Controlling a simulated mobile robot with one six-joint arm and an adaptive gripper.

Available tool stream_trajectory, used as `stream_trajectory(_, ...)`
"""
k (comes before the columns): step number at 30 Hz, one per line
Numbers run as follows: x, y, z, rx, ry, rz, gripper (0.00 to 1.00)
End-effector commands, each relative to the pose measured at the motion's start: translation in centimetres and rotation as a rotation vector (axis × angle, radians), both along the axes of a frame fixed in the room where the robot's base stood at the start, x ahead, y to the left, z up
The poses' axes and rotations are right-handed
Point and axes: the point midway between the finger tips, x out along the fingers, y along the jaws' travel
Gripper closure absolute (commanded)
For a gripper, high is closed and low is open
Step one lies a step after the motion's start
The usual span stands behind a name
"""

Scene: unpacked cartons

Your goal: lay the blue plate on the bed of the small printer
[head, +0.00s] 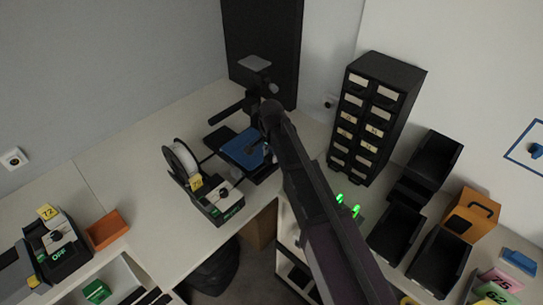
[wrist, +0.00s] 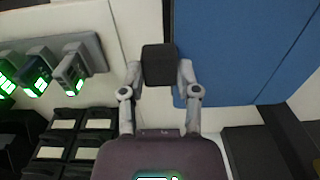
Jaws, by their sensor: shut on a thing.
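The blue plate (head: 243,148) shows in the head view over the bed area of the small printer (head: 228,113), at the back of the table. In the wrist view the blue plate (wrist: 235,50) fills the upper right. My gripper (wrist: 160,68) is shut on a dark block between its fingertips, beside the plate's left edge; it looks like the plate's grip tab. In the head view my arm comes in from the lower right and hides part of the printer's right side. Whether the plate touches the bed cannot be told.
A white spool (head: 181,160) and a dark box with a dial (head: 222,201) stand just in front of the printer. A drawer cabinet (head: 370,118) stands right of my arm, with black bins (head: 395,233) nearer. The table left of the spool is clear.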

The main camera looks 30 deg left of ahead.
Motion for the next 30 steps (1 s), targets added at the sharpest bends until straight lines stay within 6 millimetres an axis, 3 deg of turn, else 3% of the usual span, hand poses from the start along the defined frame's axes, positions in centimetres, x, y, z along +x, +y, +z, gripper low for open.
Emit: stream_trajectory(30, 0.0, 0.0, -1.9, 0.0, 0.0, 0.001, 1.0)
